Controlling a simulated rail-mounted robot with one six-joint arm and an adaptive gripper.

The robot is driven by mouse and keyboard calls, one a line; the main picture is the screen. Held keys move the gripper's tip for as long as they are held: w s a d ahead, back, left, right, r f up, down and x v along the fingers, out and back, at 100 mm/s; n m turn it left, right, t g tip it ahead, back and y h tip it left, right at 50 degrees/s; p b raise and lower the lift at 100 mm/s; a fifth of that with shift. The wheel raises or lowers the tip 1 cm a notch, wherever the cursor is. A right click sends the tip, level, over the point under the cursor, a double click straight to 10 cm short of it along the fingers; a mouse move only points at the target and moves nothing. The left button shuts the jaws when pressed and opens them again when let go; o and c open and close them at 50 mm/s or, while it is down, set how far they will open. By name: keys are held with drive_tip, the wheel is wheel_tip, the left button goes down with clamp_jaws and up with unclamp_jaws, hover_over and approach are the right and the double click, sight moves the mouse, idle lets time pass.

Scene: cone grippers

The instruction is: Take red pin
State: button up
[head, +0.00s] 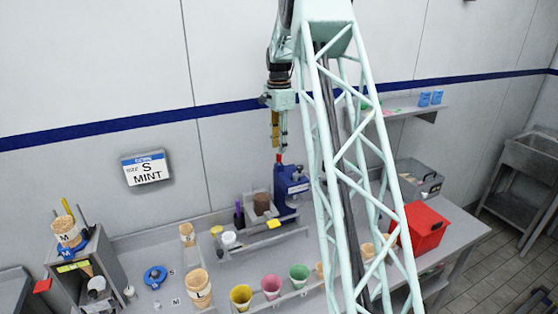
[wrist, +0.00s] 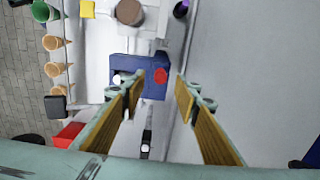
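The red pin (head: 279,158) stands upright at the top of a blue machine (head: 289,186) by the back wall. From above, in the wrist view, the pin (wrist: 160,76) is a red round end on the blue body (wrist: 150,92). My gripper (head: 279,147) hangs fingers down right above the pin in the head view. In the wrist view its two yellow-padded fingers (wrist: 159,92) are apart with nothing between them, and the pin shows slightly beyond the gap between the tips. Whether the fingertips reach down beside the pin cannot be told.
A brown round container (head: 262,204) and a yellow block (head: 274,225) are beside the machine. Coloured cups (head: 271,286) and cones (head: 198,288) stand along the counter front. A red box (head: 424,227) is to the right. The wall is close behind my gripper.

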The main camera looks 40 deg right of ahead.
sight(279, 162)
idle(0.3)
drive_tip(key=shift+f+p, duration=0.5)
drive_tip(key=shift+f, duration=2.05)
drive_tip(key=shift+c, duration=0.5)
drive_tip(key=c, duration=0.7)
